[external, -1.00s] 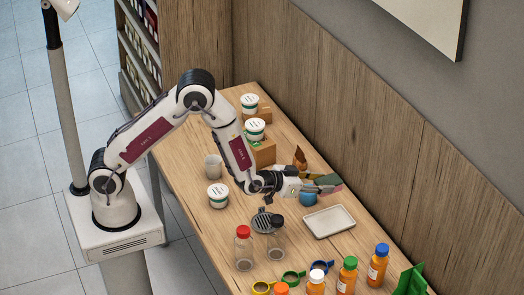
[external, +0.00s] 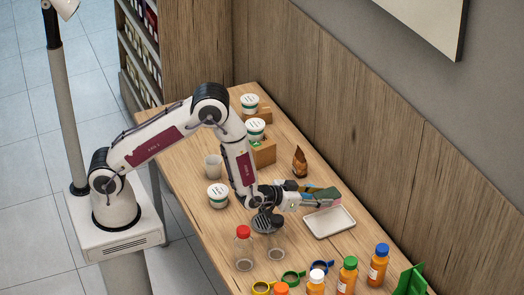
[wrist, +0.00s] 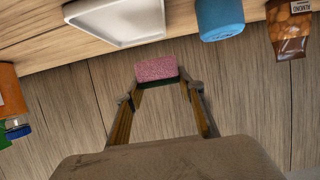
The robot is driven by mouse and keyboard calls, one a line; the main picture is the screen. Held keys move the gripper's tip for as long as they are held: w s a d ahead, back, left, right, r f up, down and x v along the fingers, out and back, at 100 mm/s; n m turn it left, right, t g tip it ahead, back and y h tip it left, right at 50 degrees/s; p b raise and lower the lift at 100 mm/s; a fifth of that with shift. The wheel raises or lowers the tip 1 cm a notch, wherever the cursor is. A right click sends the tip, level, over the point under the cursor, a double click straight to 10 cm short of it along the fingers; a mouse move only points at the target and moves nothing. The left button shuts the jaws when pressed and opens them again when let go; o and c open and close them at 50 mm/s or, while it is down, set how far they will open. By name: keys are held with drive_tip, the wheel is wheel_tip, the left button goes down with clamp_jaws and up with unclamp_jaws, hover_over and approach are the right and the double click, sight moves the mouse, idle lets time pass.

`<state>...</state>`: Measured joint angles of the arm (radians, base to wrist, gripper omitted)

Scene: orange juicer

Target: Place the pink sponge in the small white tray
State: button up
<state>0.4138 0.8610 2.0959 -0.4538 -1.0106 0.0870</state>
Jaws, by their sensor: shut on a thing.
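The pink sponge (wrist: 156,69) is held between the tips of my gripper (wrist: 160,84) in the wrist view. A thin dark green layer shows along one edge of it. In the external view my gripper (external: 316,197) is above the table by the back edge of the small white tray (external: 343,231), and the sponge is partly hidden by the fingers. The tray is empty and flat on the table. It also shows at the top of the wrist view (wrist: 115,40), apart from the sponge.
A blue cup-like object (wrist: 219,18) and a brown almond bag (wrist: 290,25) stand near the tray. Clear red- and black-capped jars (external: 244,250) stand left of it. The wooden wall runs behind.

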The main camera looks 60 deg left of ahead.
idle(0.3)
drive_tip(key=shift+f, duration=2.1)
drive_tip(key=shift+f, duration=0.6)
drive_tip(key=o, duration=0.7)
drive_tip(key=shift+r, duration=0.2)
